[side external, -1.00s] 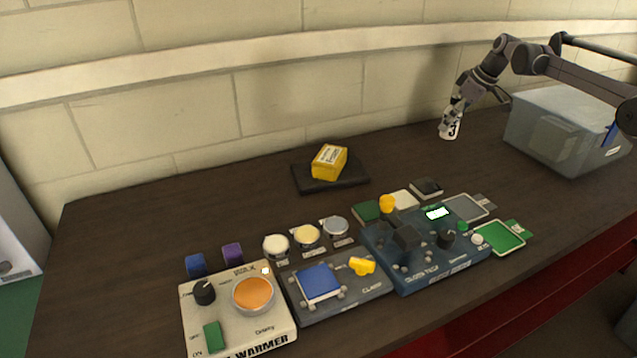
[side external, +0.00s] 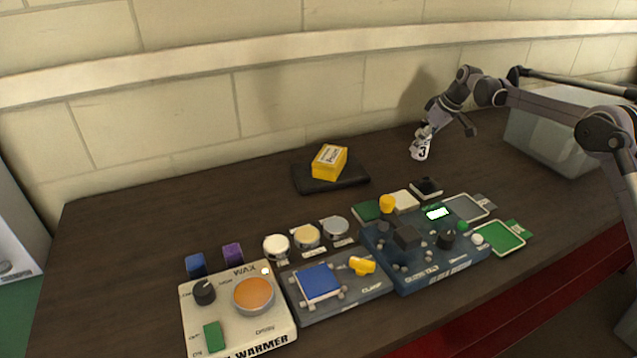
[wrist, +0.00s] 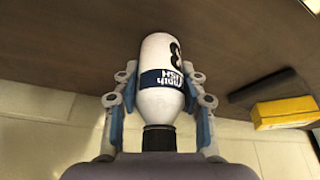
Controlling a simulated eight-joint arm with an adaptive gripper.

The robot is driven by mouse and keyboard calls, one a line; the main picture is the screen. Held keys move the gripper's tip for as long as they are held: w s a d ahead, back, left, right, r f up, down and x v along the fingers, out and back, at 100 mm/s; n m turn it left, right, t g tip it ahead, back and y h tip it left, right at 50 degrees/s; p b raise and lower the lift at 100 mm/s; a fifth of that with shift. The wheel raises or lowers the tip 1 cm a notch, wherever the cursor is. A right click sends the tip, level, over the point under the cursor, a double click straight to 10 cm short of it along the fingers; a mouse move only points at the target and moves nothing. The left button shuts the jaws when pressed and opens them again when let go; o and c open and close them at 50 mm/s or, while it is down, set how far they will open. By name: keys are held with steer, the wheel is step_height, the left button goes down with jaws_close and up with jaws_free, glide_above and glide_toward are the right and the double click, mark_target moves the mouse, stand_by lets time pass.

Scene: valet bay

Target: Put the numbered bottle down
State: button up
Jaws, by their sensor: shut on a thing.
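The numbered bottle (side external: 420,151) is white with a black 3 on its side. It hangs from my gripper (side external: 428,132) above the back right part of the dark table. In the wrist view the bottle (wrist: 160,75) has a dark blue label band and a black cap at the gripper's end. My gripper (wrist: 160,100) is shut on it, with a finger on each side of the body. The bottle is slightly tilted in the side view. I cannot tell exactly how far its base is above the table.
A yellow box (side external: 329,161) lies on a black pad (side external: 305,183) left of the bottle. A translucent bin (side external: 530,135) stands at the right. A wax warmer (side external: 235,330), a clamp device (side external: 345,300) and a blue gloss tester (side external: 420,275) line the front. Bare table surrounds the bottle.

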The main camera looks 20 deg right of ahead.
steer(key=shift+f, duration=0.1)
steer(key=o, duration=1.3)
steer(key=v, duration=1.1)
steer(key=s+a+r+m, duration=0.1)
steer(key=s+a+r, duration=0.4)
steer(key=s+a, duration=0.15)
steer(key=s+a+m+t+h, duration=0.1)
steer(key=s+a, duration=0.4)
steer(key=s, duration=0.5)
steer(key=s+a+f, duration=0.1)
steer(key=s+f, duration=0.2)
steer(key=s, duration=0.3)
steer(key=s+a+f+m+t, duration=0.1)
steer(key=s+a+f, duration=0.1)
steer(key=s, duration=0.4)
steer(key=s+a+f+m+t, duration=0.1)
steer(key=s+a+f, duration=0.1)
steer(key=s+f, duration=0.2)
steer(key=shift+s+a+f+h, duration=0.15)
steer(key=shift+s+h, duration=0.25)
steer(key=shift+s, duration=0.8)
